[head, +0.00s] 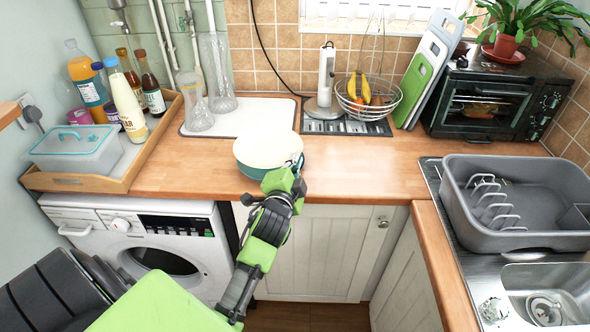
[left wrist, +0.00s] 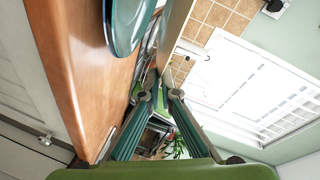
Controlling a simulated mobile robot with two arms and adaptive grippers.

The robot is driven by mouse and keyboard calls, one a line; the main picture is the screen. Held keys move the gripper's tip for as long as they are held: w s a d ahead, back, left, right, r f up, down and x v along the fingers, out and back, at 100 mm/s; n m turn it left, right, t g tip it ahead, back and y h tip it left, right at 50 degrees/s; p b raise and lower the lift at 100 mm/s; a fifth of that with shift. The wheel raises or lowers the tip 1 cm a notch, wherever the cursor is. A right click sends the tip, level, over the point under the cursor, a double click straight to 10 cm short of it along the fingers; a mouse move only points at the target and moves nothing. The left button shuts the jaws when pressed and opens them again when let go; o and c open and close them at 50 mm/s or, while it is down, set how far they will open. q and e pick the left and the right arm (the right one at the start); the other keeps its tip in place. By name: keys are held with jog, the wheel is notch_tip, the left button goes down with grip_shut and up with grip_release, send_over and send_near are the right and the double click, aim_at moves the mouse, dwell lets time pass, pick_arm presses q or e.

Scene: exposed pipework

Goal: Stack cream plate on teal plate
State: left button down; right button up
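The cream plate (head: 266,150) is near the front edge of the wooden counter, above the teal plate (head: 252,172), whose near rim shows below it. In the left wrist view the cream plate (left wrist: 174,32) is nearly edge-on, with a gap between it and the teal plate (left wrist: 124,25), which is close to the counter top. My left gripper (head: 293,166) is at the near right rim of the cream plate. Its fingers (left wrist: 160,88) are on either side of that rim and look shut on it; the exact contact is hard to see. My right gripper is not in view.
A wooden tray (head: 150,150) with bottles and a tub stands left. Behind the plates are a white board (head: 250,117), glass vases and a wire fruit basket (head: 367,108). A grey dish rack (head: 530,240) stands right by the sink. The counter (head: 370,170) right of the plates is clear.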

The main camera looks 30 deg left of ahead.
pick_arm(q)
jog(key=shift+w+a+f, duration=0.3)
jog(key=shift+w+f, duration=0.15)
jog(key=shift+f, duration=0.05)
jog(key=f, duration=0.3)
jog(key=shift+w+a+f, duration=0.1)
jog(key=shift+w, duration=0.1)
jog(key=shift+s+f, duration=0.1)
jog(key=shift+f, duration=0.15)
jog(key=c, duration=2.6)
grip_release()
jog(key=shift+f, duration=0.15)
jog(key=shift+o, duration=0.2)
jog(key=shift+s+f, duration=0.1)
jog(key=shift+s, duration=0.05)
jog(key=b+v, duration=0.1)
jog(key=v, duration=1)
jog(key=shift+s+d+r, duration=0.25)
jog(key=shift+d+r, duration=0.05)
jog(key=shift+f, duration=0.1)
